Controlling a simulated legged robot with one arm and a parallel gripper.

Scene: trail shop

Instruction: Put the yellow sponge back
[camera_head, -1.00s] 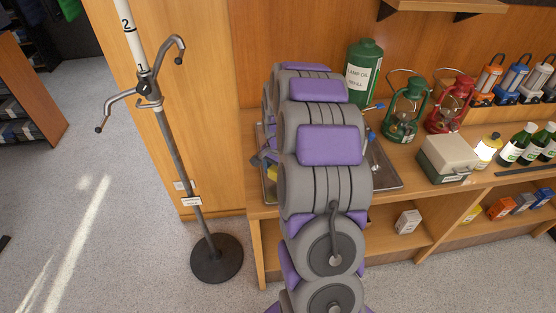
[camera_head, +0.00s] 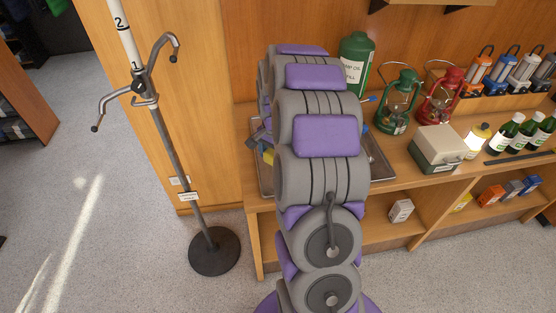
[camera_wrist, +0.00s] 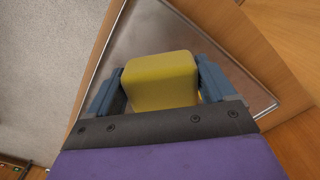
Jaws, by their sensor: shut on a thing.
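The yellow sponge (camera_wrist: 160,82) is a block between the two blue fingers of my gripper (camera_wrist: 158,88) in the wrist view. My gripper is shut on it, over the metal tray (camera_wrist: 215,55). I cannot tell whether the sponge touches the tray. In the head view a small part of the sponge (camera_head: 267,156) shows at the left of my arm, which hides most of it. The tray (camera_head: 383,178) lies on the wooden counter, largely hidden behind my arm.
A green oil canister (camera_head: 357,62), a green lantern (camera_head: 398,103) and a red lantern (camera_head: 437,97) stand behind and right of the tray. A grey-green box (camera_head: 437,148) sits further right. A metal stand (camera_head: 172,150) rises from the floor at the left.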

